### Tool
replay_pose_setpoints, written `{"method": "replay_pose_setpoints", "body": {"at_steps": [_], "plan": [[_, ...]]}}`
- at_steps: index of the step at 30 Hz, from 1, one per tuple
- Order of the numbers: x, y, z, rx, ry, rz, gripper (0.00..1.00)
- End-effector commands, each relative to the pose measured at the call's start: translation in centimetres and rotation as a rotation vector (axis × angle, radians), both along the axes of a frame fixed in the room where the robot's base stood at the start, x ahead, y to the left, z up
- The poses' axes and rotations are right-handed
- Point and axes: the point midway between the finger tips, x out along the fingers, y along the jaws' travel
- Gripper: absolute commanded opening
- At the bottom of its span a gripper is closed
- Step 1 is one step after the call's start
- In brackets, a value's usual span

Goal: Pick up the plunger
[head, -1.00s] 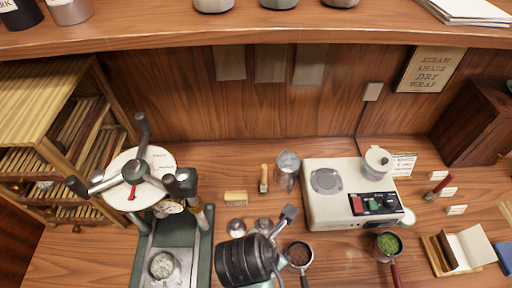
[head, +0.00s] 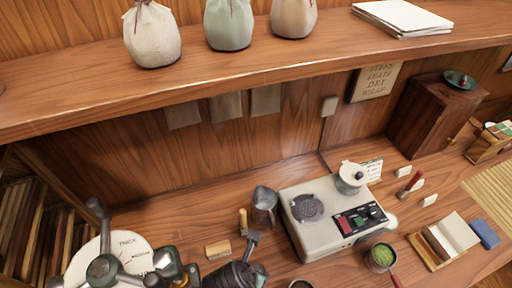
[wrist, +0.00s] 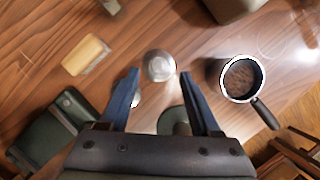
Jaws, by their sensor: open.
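My gripper (wrist: 159,72) is open in the wrist view, its two blue fingers apart above the counter. A round, shiny metal piece (wrist: 159,66) stands on the counter between and just beyond the fingertips, with neither finger visibly closed on it. I cannot tell for certain that it is the plunger. Part of another light metal piece (wrist: 136,98) shows beside the left finger. A round green thing (wrist: 172,120) is partly hidden below the gripper. In the head view, the round metal pieces are hidden or out of frame.
A tan block (wrist: 87,55) lies to the left and a portafilter with brown grounds (wrist: 240,78) to the right. In the head view, a metal pitcher (head: 264,207) and a cream machine (head: 290,215) stand behind, and a press with a round dial (head: 125,258) is at left.

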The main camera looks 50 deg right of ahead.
Motion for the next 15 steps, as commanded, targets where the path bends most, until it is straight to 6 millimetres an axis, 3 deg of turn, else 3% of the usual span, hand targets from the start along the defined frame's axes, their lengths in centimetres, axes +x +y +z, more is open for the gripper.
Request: {"method": "replay_pose_setpoints", "body": {"at_steps": [9, 15], "plan": [[0.5, -1.7, -3.4, 0.002, 0.002, -0.001, 0.64], [0.6, -2.1, -4.5, 0.001, 0.0, 0.0, 0.64]]}}
